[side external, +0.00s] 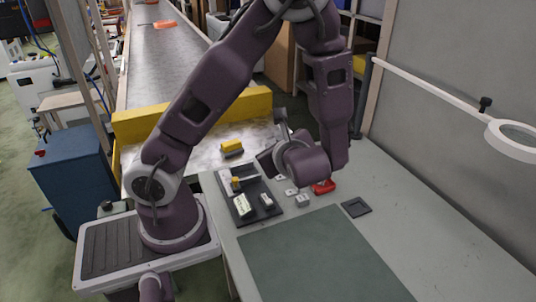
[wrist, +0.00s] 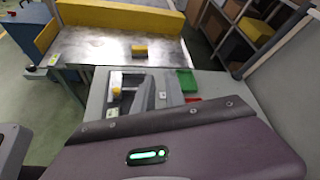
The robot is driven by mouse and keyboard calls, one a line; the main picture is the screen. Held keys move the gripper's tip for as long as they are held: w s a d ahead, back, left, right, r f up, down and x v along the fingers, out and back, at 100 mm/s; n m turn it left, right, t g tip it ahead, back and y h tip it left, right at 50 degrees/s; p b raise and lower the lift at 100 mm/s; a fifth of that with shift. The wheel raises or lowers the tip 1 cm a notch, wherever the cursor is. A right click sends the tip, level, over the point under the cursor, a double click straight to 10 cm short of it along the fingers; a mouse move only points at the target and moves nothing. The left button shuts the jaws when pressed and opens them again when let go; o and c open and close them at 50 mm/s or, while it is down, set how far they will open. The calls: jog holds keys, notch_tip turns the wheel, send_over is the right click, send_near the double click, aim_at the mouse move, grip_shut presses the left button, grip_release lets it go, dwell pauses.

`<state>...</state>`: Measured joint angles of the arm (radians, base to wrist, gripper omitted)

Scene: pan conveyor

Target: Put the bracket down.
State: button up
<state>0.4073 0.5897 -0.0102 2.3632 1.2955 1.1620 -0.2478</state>
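My gripper (side external: 265,162) is above the back of the grey-green bench, beside the dark tray (side external: 232,214). It is turned sideways and mostly hidden by my wrist, so I cannot tell whether its fingers are open or shut, or whether they hold anything. No bracket is clearly identifiable. Small light-grey pieces (side external: 303,200) lie on the bench right of the tray; they are too small to name for sure. The tray holds a white block, a smaller grey-white piece and a yellow-topped piece. In the wrist view, my wrist housing covers the lower part, and the tray (wrist: 116,105) shows partly behind it.
A yellow block (side external: 232,148) lies on the metal surface before the yellow barrier (side external: 142,122). A red bin (side external: 323,187) and a flat dark square (side external: 356,207) are on the bench. A green bin (wrist: 187,80) shows in the wrist view. The dark green mat (side external: 315,260) is clear.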

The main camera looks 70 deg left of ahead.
jog(key=s+d+r+n+g+h, duration=0.3)
jog(key=s+r+n+h, duration=0.1)
jog(key=s+n, duration=0.45)
jog(key=s+d+r+n+t+h, duration=0.2)
jog(key=d+r+n+t+h, duration=0.3)
jog(key=d, duration=0.6)
notch_tip(320, 180, up, 3)
jog(key=n+h, duration=0.2)
jog(key=h, duration=0.1)
jog(key=shift+s+d+t, duration=0.35)
jog(key=shift+s+t, duration=0.05)
jog(key=shift+r, duration=0.1)
